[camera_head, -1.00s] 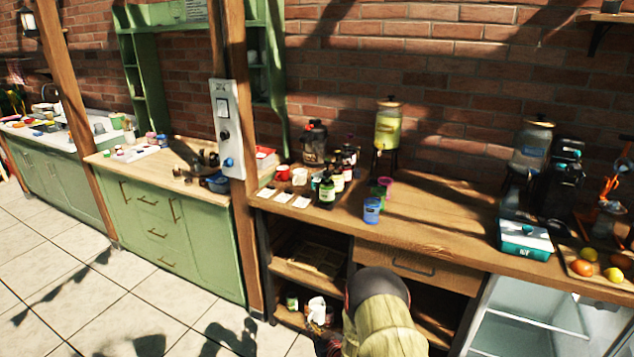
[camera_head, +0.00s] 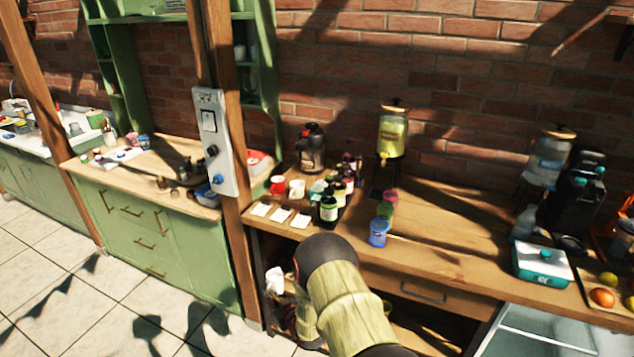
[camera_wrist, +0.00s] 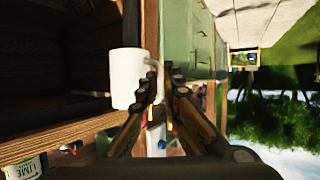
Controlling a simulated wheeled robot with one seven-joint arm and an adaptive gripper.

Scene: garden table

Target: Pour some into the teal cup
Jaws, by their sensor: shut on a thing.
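A white mug-like vessel (camera_wrist: 125,80) is in the wrist view, with its handle between the fingertips of my gripper (camera_wrist: 164,82), which is shut on it. In the head view the white vessel (camera_head: 275,281) shows left of my arm, in front of and below the counter's front edge. My arm partly hides the gripper there. Three small cups stand in a row on the counter: a blue one (camera_head: 378,233) in front, a green one (camera_head: 385,210) behind it and a pink one (camera_head: 390,196) at the back. I cannot tell for sure which is teal. The vessel's contents are not visible.
Dark bottles (camera_head: 328,207) stand left of the cups, with white cards (camera_head: 281,215) further left. A yellow drink dispenser (camera_head: 391,132) stands behind the cups. The counter (camera_head: 455,235) right of the cups is mostly clear.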

